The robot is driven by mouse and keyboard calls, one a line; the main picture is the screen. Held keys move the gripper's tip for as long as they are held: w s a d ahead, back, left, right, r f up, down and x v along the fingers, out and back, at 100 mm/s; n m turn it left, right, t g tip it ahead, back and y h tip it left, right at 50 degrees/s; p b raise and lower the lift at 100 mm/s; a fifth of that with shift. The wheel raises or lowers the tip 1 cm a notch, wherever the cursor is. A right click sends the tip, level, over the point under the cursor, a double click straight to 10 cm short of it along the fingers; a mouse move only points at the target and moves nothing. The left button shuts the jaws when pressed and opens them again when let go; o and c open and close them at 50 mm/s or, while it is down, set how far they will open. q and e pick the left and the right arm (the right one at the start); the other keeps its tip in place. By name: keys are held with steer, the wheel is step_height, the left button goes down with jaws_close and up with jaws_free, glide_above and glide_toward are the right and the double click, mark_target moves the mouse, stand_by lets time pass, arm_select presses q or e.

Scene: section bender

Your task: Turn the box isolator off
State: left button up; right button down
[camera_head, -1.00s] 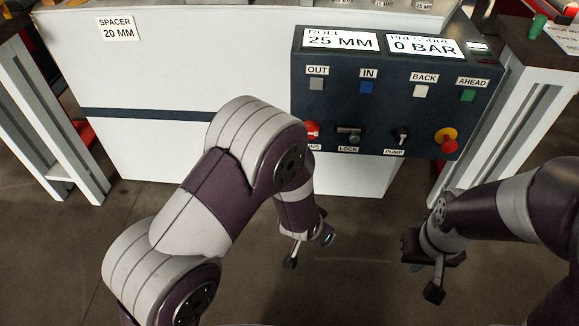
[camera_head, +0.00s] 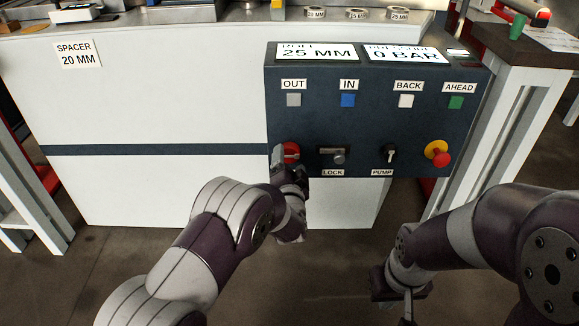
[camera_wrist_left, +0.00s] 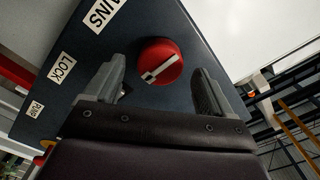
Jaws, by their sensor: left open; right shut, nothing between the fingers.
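The isolator is a round red rotary knob (camera_head: 291,151) at the lower left of the dark control panel. In the left wrist view the red knob (camera_wrist_left: 160,62) has a pale bar across it and sits ahead of my fingers, between their lines. My left gripper (camera_head: 290,165) is open at the knob; in the wrist view its two fingers (camera_wrist_left: 162,88) stand either side, and I cannot tell whether they touch it. Its label is hidden in the head view and partly shows "INS" in the wrist view. My right gripper (camera_head: 402,297) is low at the right, away from the panel, empty.
The panel (camera_head: 375,120) also carries a LOCK switch (camera_head: 335,155), a PUMP switch (camera_head: 389,153), a red-and-yellow emergency stop (camera_head: 437,154) and a row of coloured buttons. Displays read 25 MM and 0 BAR. The floor before the machine is clear.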

arm_select(q)
steer(key=shift+w, duration=1.05)
steer(key=c, duration=1.1)
steer(key=shift+o, duration=0.2)
steer(key=shift+r+n, duration=0.1)
steer(key=shift+n, duration=0.2)
steer(key=n, duration=0.2)
steer(key=shift+n+p, duration=0.35)
steer(key=shift+n, duration=0.05)
steer(key=n, duration=0.4)
steer(key=shift+n, duration=0.3)
steer(key=n, duration=0.9)
steer(key=shift+n, duration=0.4)
